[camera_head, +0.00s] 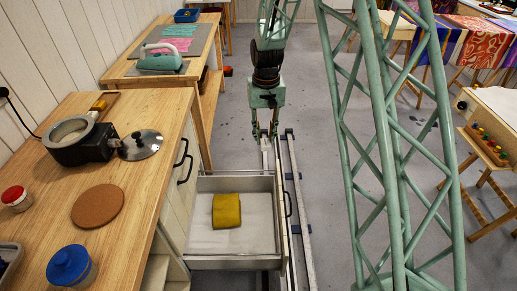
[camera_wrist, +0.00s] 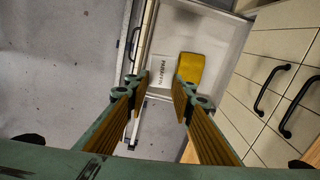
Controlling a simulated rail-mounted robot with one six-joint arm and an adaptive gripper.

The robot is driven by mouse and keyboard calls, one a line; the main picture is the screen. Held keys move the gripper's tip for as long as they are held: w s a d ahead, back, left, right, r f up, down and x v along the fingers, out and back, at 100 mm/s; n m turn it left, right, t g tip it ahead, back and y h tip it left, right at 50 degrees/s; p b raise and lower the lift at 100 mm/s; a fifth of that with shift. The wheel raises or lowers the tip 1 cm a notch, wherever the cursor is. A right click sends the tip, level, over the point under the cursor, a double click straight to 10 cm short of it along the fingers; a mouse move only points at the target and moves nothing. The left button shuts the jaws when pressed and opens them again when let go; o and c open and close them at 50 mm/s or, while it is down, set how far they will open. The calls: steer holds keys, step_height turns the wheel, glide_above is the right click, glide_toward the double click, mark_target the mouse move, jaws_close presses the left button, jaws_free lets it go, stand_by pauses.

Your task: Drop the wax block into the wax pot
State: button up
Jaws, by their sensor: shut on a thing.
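The yellow wax block (camera_head: 227,210) lies in the open drawer (camera_head: 205,244). It also shows in the wrist view (camera_wrist: 190,66), just beyond my right fingertips. The wax pot (camera_head: 72,131) is a dark pot with a pale inside, standing on the wooden counter at left. Its lid (camera_head: 140,144) lies beside it. My gripper (camera_head: 274,133) hangs past the drawer's far end in the head view.
The counter (camera_head: 150,215) also holds a cork mat (camera_head: 98,205), a red-lidded jar (camera_head: 16,198) and a blue-lidded jar (camera_head: 71,266). The drawer front has a black handle (camera_head: 287,204). A floor rail (camera_head: 297,200) runs beside the drawer. A white sheet or packet marked "PARAFFIN" (camera_wrist: 160,70) lies in the drawer.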

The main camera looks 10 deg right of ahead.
steer(key=w+r+m, duration=0.1)
steer(key=w+r, duration=0.1)
steer(key=r, duration=0.5)
steer(key=w+r+m, duration=0.1)
steer(key=w+r, duration=0.2)
steer(key=r, duration=0.5)
steer(key=shift+w+r, duration=0.3)
steer(key=shift+w, duration=0.05)
steer(key=shift+a, duration=0.1)
